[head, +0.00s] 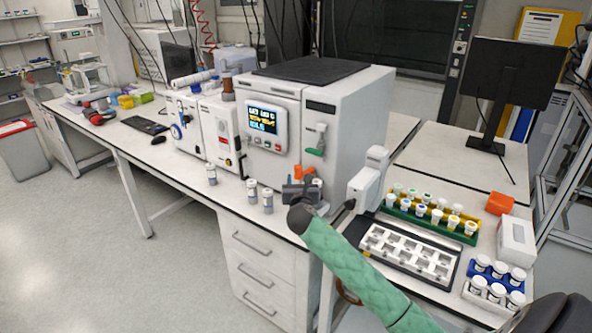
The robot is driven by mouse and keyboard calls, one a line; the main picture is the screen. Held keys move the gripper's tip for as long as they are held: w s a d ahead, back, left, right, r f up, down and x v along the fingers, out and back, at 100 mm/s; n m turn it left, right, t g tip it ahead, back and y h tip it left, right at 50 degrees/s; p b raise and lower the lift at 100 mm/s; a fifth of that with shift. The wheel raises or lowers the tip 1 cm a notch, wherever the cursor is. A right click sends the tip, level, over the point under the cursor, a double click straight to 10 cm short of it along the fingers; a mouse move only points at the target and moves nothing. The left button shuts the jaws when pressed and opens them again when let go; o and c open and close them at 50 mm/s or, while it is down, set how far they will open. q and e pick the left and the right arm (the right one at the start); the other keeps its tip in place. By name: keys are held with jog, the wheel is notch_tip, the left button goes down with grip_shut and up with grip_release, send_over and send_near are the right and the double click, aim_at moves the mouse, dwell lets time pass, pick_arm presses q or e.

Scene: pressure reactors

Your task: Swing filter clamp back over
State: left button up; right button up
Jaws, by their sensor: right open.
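The white reactor unit (355,125) stands on the bench with a lit screen (265,121) on its front. A green-tipped lever (316,147) sits on its front at the right. Small orange parts (299,171) show low at the front of the unit, just behind my right gripper. I cannot tell which part is the filter clamp; my gripper may hide some of it. My right gripper (301,186) is open, low in front of the unit, at the end of the green-sleeved arm. I cannot tell whether it touches anything. My left gripper is out of view.
Several small vials (252,191) stand near the front edge, left of my right gripper. To the right are a white instrument (364,190), a green vial rack (460,235), a dark-framed tray (446,283) and a blue rack of jars (471,271). A monitor (510,75) stands behind.

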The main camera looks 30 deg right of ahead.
aim_at(299, 170)
jog(key=p+x, duration=0.2)
jog(key=x, duration=0.4)
jog(key=shift+w+d, duration=0.1)
jog(key=shift+w, duration=0.05)
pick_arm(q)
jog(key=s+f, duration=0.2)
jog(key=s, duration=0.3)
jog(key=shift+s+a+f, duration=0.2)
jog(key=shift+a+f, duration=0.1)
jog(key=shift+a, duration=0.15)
pick_arm(e)
jog(key=shift+w+d, duration=0.2)
jog(key=shift+w, duration=0.2)
pick_arm(q)
jog(key=shift+p, duration=0.3)
pick_arm(e)
grip_shut()
